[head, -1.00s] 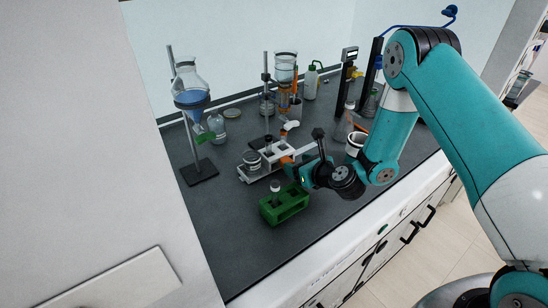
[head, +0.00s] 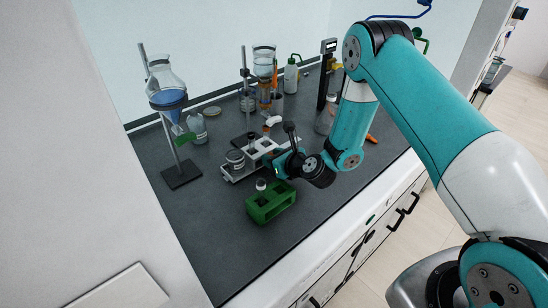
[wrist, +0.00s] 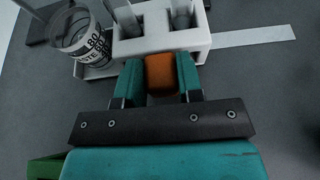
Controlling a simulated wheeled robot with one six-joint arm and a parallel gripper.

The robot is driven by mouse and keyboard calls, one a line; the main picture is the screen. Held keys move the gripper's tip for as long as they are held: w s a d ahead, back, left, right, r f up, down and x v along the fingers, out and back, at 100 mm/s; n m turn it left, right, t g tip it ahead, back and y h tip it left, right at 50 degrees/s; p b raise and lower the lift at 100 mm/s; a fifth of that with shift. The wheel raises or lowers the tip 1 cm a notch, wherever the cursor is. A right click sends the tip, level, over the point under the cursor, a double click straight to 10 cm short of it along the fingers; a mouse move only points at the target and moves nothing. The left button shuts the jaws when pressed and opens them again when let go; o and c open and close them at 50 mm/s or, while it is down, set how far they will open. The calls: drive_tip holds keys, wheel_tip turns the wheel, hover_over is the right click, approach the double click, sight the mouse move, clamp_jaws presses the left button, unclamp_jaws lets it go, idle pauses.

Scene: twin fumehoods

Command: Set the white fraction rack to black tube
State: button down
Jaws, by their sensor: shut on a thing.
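The white fraction rack (head: 262,152) stands on the dark bench; it also shows in the wrist view (wrist: 200,42). Clear tubes stand in it, one at left (wrist: 124,18) and one at right (wrist: 181,16). My gripper (head: 280,164) is at the rack's near side. In the wrist view my gripper (wrist: 161,80) is shut on an orange block (wrist: 160,72) against the rack's front. I cannot tell whether the rack is lifted. A tube with a pale cap (head: 261,184) stands in a green rack (head: 272,206) nearer the bench edge. I cannot make out a black tube.
A labelled glass jar (head: 235,157) is close by the white rack's left end, also in the wrist view (wrist: 84,40). A stand with a blue-filled flask (head: 167,97) is at left. Bottles and another stand are behind. Bare bench (head: 215,225) lies left of the green rack.

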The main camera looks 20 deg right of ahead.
drive_tip(key=shift+w+d+b, duration=0.2)
drive_tip(key=shift+w+d, duration=0.15)
drive_tip(key=shift+d, duration=0.5)
drive_tip(key=shift+w+d+b, duration=0.15)
drive_tip(key=shift+w+d, duration=0.2)
drive_tip(key=shift+d, duration=0.55)
drive_tip(key=shift+w+d+b, duration=0.2)
drive_tip(key=shift+w+d, duration=0.15)
drive_tip(key=shift+d, duration=0.5)
drive_tip(key=c, duration=0.8)
unclamp_jaws()
drive_tip(key=shift+o, duration=0.2)
drive_tip(key=b+v, duration=0.1)
drive_tip(key=v, duration=1.6)
drive_tip(key=shift+s+r, duration=0.2)
drive_tip(key=shift+r, duration=0.1)
drive_tip(key=shift+a, duration=0.1)
